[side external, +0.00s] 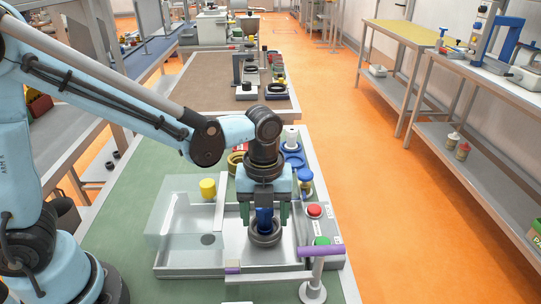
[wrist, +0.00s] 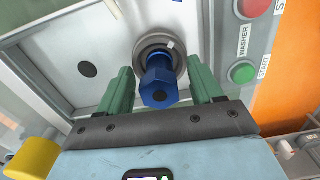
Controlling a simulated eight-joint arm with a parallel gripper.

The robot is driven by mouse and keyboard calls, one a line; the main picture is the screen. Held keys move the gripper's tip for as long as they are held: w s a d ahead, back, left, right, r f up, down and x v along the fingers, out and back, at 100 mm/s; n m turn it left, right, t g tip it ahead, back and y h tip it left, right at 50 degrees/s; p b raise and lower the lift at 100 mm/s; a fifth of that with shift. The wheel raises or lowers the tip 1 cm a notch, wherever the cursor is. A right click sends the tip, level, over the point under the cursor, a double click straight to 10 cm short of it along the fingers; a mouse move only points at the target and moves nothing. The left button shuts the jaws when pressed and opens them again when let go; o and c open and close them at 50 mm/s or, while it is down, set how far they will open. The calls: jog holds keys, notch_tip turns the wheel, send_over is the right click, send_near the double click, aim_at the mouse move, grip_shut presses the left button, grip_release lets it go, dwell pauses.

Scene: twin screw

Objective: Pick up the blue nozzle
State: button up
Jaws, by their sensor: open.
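The blue nozzle (side external: 264,218) stands upright on a grey round fitting (side external: 264,238) in the right compartment of the metal tray. In the wrist view the nozzle (wrist: 158,88) shows a hexagonal end, with the round fitting (wrist: 160,48) around its far end. My gripper (side external: 264,215) points down over the nozzle, with one green finger on each side of it. In the wrist view my gripper (wrist: 161,78) is open, with gaps visible between both fingers and the nozzle. The nozzle's lower end is partly hidden.
A red button (side external: 314,211) and a green button (side external: 321,241) sit right of the tray (side external: 178,271). A purple-topped post (side external: 316,275) stands at front right. A yellow cylinder (side external: 208,188) is at the back left; blue rings (side external: 292,158) lie behind my gripper.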

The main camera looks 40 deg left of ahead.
jog(key=c, duration=1.2)
